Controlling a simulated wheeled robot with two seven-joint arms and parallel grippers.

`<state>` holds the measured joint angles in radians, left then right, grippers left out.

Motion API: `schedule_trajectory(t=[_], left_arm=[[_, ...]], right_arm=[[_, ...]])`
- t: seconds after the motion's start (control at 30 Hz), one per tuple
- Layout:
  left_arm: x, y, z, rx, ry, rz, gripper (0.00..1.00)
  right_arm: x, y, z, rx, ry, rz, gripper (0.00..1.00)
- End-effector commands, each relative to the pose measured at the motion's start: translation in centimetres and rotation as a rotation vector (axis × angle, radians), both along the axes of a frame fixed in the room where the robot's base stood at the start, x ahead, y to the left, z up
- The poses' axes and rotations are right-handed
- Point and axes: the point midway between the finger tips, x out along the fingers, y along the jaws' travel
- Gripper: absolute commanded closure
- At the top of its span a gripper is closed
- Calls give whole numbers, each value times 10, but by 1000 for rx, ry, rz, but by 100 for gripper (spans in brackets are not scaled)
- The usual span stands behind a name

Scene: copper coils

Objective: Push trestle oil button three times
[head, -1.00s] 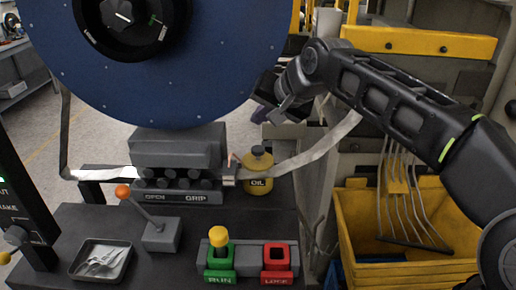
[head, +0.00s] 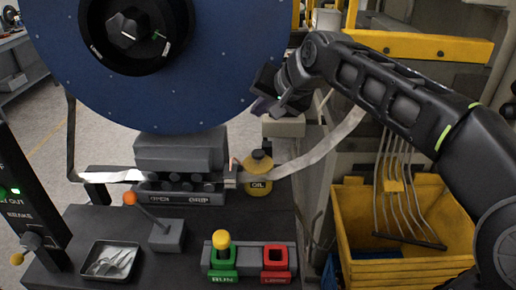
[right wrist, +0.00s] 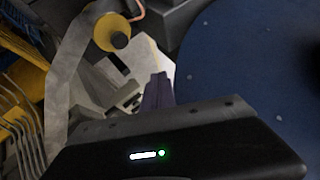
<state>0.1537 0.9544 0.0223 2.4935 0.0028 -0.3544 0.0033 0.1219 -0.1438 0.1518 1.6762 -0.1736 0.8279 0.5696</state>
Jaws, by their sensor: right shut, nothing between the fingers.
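The yellow oil pot (head: 257,182), marked OIL, stands at the right end of the roller block on the dark bench. Its dark round button (head: 258,155) is on top. In the right wrist view the pot (right wrist: 104,25) is at the top, seen from above, with its dark button (right wrist: 120,41) facing the camera. My right gripper (head: 262,106) is shut and empty, above and apart from the pot, close to the blue reel's lower right edge. Its purple-grey fingers (right wrist: 158,92) show in the wrist view. My left gripper is out of view.
The large blue reel (head: 215,100) fills the upper left. A metal strip (head: 315,153) runs right from the roller block (head: 180,150), past the pot. The bench holds an orange-knobbed lever (head: 165,235), green RUN (head: 222,262) and red (head: 276,262) controls. A yellow bin (head: 405,268) stands right.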

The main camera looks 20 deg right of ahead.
Motion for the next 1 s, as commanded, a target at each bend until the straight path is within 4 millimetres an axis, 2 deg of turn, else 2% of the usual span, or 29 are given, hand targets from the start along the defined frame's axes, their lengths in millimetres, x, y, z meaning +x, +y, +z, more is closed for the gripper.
schedule_trajectory(t=[0.37, 1.0], left_arm=[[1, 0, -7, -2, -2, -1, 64], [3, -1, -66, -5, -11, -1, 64]], right_arm=[[0, 0, -9, -1, 1, -1, 100], [0, -1, -83, 0, -1, -1, 100]])
